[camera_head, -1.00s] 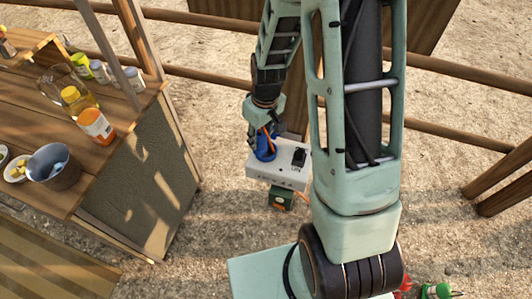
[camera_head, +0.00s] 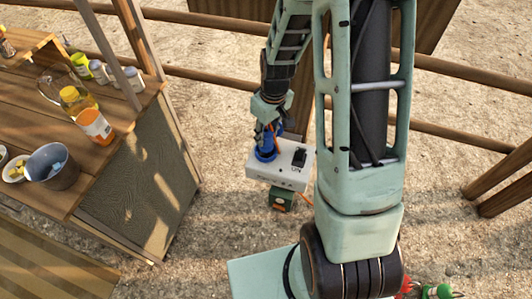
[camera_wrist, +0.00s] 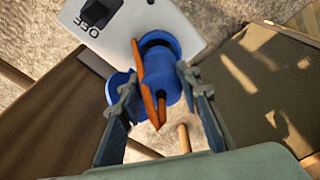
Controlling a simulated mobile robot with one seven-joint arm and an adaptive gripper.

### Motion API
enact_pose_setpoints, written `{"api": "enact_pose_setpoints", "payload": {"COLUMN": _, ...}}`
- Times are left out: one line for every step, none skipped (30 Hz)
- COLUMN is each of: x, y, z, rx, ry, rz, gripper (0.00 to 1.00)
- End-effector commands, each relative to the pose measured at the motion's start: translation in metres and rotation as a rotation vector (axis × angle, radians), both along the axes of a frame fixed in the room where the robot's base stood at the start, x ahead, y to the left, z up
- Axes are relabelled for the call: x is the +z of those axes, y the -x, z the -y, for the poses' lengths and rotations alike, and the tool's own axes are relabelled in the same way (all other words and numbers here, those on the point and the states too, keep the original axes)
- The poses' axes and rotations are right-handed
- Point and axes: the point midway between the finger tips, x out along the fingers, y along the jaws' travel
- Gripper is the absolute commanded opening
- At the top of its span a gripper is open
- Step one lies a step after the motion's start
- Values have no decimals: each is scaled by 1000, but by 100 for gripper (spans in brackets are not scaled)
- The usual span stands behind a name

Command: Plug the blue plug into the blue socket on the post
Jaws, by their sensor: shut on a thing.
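The white box (camera_head: 280,181) stands in the middle of the head view, with a dark switch (camera_head: 299,158) on top. The blue socket (camera_head: 266,156) is at its left part. My gripper (camera_wrist: 157,86) is shut on the blue plug (camera_wrist: 165,84), with one finger on each side. The plug is at the socket, and an orange cable (camera_wrist: 148,82) runs across it. A round blue part (camera_wrist: 119,88), perhaps the socket's lid, shows beside the left finger. I cannot tell how deep the plug sits; the fingers and cable hide part of it.
A wooden counter (camera_head: 106,154) with bottles and a grey bucket (camera_head: 53,167) stands at left. Wooden rails (camera_head: 455,142) run behind. A green box (camera_head: 282,200) hangs below the white box. A green plug (camera_head: 440,291) lies at lower right.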

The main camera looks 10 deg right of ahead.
Motion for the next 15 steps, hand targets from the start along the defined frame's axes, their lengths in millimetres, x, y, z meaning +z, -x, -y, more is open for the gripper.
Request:
{"api": "enact_pose_setpoints", "payload": {"x": 0, "y": 0, "z": 0, "rx": 0, "ry": 0, "rz": 0, "gripper": 3}}
{"api": "enact_pose_setpoints", "payload": {"x": 0, "y": 0, "z": 0, "rx": 0, "ry": 0, "rz": 0, "gripper": 3}}
{"api": "enact_pose_setpoints", "payload": {"x": 0, "y": 0, "z": 0, "rx": 0, "ry": 0, "rz": 0, "gripper": 3}}
{"api": "enact_pose_setpoints", "payload": {"x": 0, "y": 0, "z": 0, "rx": 0, "ry": 0, "rz": 1, "gripper": 3}}
{"api": "enact_pose_setpoints", "payload": {"x": 0, "y": 0, "z": 0, "rx": 0, "ry": 0, "rz": 0, "gripper": 3}}
{"api": "enact_pose_setpoints", "payload": {"x": 0, "y": 0, "z": 0, "rx": 0, "ry": 0, "rz": 0, "gripper": 3}}
{"api": "enact_pose_setpoints", "payload": {"x": -1, "y": 0, "z": 0, "rx": 0, "ry": 0, "rz": 0, "gripper": 3}}
{"api": "enact_pose_setpoints", "payload": {"x": -1, "y": 0, "z": 0, "rx": 0, "ry": 0, "rz": 0, "gripper": 3}}
{"api": "enact_pose_setpoints", "payload": {"x": -2, "y": 0, "z": 0, "rx": 0, "ry": 0, "rz": 0, "gripper": 3}}
{"api": "enact_pose_setpoints", "payload": {"x": -3, "y": 0, "z": 0, "rx": 0, "ry": 0, "rz": 0, "gripper": 3}}
{"api": "enact_pose_setpoints", "payload": {"x": -4, "y": 0, "z": 0, "rx": 0, "ry": 0, "rz": 0, "gripper": 3}}
{"api": "enact_pose_setpoints", "payload": {"x": -6, "y": 0, "z": 0, "rx": 0, "ry": 0, "rz": 0, "gripper": 3}}
{"api": "enact_pose_setpoints", "payload": {"x": -7, "y": 0, "z": 0, "rx": 0, "ry": 0, "rz": 0, "gripper": 3}}
{"api": "enact_pose_setpoints", "payload": {"x": -8, "y": 0, "z": 0, "rx": 0, "ry": 0, "rz": 0, "gripper": 3}}
{"api": "enact_pose_setpoints", "payload": {"x": -9, "y": 0, "z": 0, "rx": 0, "ry": 0, "rz": 0, "gripper": 3}}
